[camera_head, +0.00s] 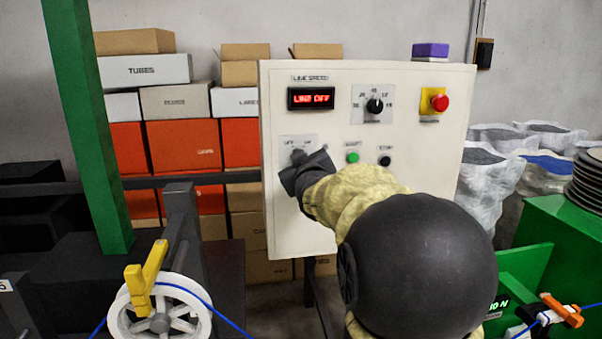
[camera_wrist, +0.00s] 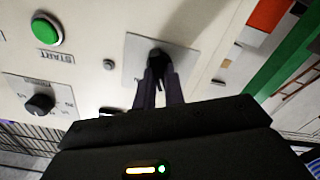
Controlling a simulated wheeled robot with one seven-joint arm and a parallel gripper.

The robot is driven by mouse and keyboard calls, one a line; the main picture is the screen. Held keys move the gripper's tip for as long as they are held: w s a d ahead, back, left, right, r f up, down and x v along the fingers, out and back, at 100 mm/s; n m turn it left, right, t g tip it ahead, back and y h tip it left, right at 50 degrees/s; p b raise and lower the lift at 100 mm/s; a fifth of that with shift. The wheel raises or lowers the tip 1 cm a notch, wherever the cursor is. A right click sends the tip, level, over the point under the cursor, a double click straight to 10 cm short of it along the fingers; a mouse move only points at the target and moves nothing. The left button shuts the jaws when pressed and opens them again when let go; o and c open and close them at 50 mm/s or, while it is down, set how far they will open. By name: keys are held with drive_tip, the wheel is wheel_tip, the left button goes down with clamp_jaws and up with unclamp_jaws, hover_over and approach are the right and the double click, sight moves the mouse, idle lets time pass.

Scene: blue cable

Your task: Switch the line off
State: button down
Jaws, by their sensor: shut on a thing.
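The cream control panel (camera_head: 290,235) stands in front of me. Its display (camera_head: 311,98) reads "LINE OFF" in red letters. At its lower left is a plate with the off/on rotary switch (camera_head: 298,157); the knob (camera_wrist: 158,56) also shows in the wrist view on its grey plate. My gripper (camera_head: 290,178) is at this switch, and in the wrist view its two fingers (camera_wrist: 159,80) are closed around the knob. The fingers and wrist hide part of the switch, so its exact angle is unclear.
The panel also has a speed dial (camera_head: 374,105), a red emergency button (camera_head: 439,103), a green start button (camera_head: 352,158) and a black stop button (camera_head: 385,160). A green post (camera_head: 88,125) and a white reel (camera_head: 160,305) stand at left. Boxes are stacked behind.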

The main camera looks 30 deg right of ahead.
drive_tip(key=shift+n, duration=0.4)
drive_tip(key=c, duration=1.5)
unclamp_jaws()
drive_tip(key=shift+a+b, duration=0.1)
drive_tip(key=shift+b, duration=0.2)
